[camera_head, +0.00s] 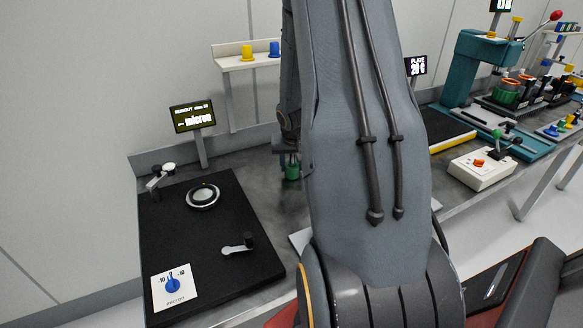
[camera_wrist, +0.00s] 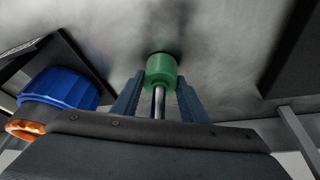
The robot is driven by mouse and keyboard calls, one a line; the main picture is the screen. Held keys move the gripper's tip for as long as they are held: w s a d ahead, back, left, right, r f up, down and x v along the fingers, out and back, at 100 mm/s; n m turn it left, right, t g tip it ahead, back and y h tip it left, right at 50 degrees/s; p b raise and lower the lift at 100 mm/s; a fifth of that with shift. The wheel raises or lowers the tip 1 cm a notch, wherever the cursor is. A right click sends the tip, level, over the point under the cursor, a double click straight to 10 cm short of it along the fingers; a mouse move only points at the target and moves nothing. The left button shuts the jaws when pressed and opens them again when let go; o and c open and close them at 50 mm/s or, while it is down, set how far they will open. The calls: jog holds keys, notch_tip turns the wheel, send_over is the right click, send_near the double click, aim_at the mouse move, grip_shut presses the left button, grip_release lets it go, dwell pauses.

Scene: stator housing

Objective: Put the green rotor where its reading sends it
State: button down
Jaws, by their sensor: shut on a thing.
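My gripper (camera_wrist: 160,100) is shut on the metal shaft of the green rotor (camera_wrist: 161,70), with a finger on either side. The rotor's green body sticks out beyond the fingertips, over bare grey bench. In the head view the green rotor (camera_head: 292,172) shows just left of my arm, below the wrist; whether it touches the bench I cannot tell. The runout display (camera_head: 193,117) shows dashes before "micron", with no number that I can read. Below it, a black pad (camera_head: 215,275) carries a round ring fixture (camera_head: 203,196), empty as far as I can see.
A shelf (camera_head: 232,63) holds yellow and blue cups. A "PLATE 20 C" display (camera_head: 416,66), teal press (camera_head: 478,65) and white switch box (camera_head: 482,168) stand right. A blue ribbed part (camera_wrist: 62,88) shows beside my gripper.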

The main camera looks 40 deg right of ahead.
dwell(0.3)
jog(key=c, duration=1.1)
grip_release()
jog(key=p+v, duration=0.2)
jog(key=v, duration=0.8)
jog(key=s+a+r+n+y, duration=0.1)
jog(key=s+a, duration=0.3)
jog(key=a, duration=0.6)
jog(key=s+a+r+n+g, duration=0.1)
jog(key=s+a+n, duration=0.2)
jog(key=a, duration=0.7)
jog(key=s+a+r+n+g+y, duration=0.1)
jog(key=s+a+n, duration=0.2)
jog(key=s+a, duration=0.3)
jog(key=shift+s+a+r+y+b, duration=0.15)
jog(key=shift+a+b, duration=0.05)
jog(key=shift+a, duration=0.9)
jog(key=shift+s+a+r+y+b, duration=0.1)
jog(key=shift+a+y+b, duration=0.05)
jog(key=shift+a, duration=0.95)
